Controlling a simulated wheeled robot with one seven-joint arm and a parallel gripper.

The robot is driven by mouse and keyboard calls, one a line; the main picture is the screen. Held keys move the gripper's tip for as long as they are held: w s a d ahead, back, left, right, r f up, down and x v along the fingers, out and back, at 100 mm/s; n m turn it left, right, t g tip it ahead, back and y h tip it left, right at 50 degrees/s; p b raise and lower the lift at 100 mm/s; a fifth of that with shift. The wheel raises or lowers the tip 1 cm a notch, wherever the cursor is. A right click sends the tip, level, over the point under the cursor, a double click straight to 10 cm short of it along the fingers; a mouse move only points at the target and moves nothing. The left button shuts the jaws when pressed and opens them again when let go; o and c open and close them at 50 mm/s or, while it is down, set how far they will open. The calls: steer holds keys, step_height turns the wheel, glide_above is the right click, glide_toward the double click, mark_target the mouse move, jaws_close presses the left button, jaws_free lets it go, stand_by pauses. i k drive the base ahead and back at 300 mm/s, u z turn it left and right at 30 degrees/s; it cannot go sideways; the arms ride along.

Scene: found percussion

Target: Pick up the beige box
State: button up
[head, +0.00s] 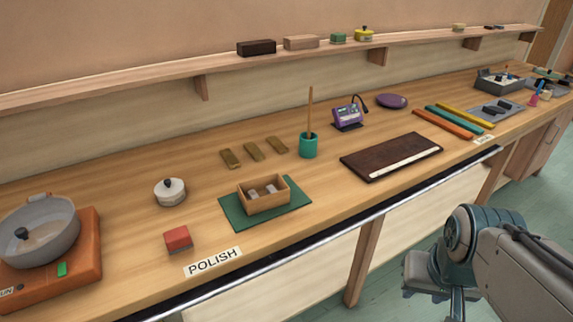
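A closed beige box (301,42) sits on the wall shelf, between a dark brown box (257,48) and a small green box (338,38). An open tan wooden box (264,203) with small pale pieces inside stands on a green mat (227,209) on the bench. My gripper (442,305) is at the lower right, in front of the bench and well away from both boxes. Its fingers run into the bottom edge of the picture, so its opening is unclear.
The shelf (120,88) also holds a yellow lidded pot (364,34). Below on the bench are a teal cup (308,146) with a stick, a purple device (348,113) and a dark board (380,162). A black rail (330,232) runs along the front edge.

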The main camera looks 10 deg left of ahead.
mark_target(265, 202)
steer(key=i, duration=1.25)
steer(key=u, duration=2.6)
